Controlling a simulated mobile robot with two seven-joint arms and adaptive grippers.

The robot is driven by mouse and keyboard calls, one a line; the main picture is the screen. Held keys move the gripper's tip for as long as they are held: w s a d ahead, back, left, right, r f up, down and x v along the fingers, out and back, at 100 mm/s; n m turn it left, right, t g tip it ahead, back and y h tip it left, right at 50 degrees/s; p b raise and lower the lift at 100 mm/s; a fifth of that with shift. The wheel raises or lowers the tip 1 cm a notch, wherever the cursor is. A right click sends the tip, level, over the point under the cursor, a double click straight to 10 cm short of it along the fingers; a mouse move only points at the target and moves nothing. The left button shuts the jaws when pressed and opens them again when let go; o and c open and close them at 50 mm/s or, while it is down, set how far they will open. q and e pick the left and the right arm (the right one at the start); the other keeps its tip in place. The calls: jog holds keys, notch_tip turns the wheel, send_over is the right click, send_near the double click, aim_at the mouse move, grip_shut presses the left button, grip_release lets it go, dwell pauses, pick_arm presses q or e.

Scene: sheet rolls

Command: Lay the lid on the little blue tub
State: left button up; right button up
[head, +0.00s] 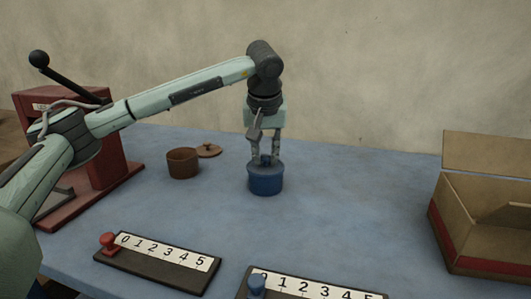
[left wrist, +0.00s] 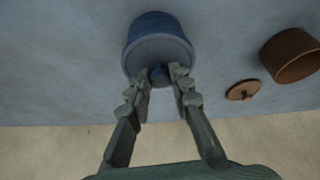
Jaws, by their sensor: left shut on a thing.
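The little blue tub (head: 265,184) stands upright on the table, in the middle of the head view. It also shows in the left wrist view (left wrist: 155,24). The blue lid (left wrist: 158,49) is level over the tub's mouth and lined up with it. I see no clear gap between lid and rim, but cannot tell for sure that they touch. My left gripper (head: 264,160) points straight down from above. Its fingers (left wrist: 160,78) are shut on the lid's knob, which shows between them in the left wrist view. My right gripper is in neither view.
A brown tub (head: 183,163) stands open to the left, with a brown lid (head: 208,150) beside it. A red lever press (head: 105,150) is at the left, an open cardboard box (head: 485,225) at the right. Two numbered boards (head: 160,262) (head: 310,288) lie in front.

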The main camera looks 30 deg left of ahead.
pick_arm(q)
jog(key=o, duration=1)
jog(key=shift+o, duration=0.5)
jog(key=o, duration=0.4)
jog(key=shift+r, duration=0.15)
jog(key=shift+r+p, duration=1.1)
jog(key=shift+r, duration=0.1)
jog(key=shift+r+p, duration=0.3)
jog(key=shift+r, duration=1.9)
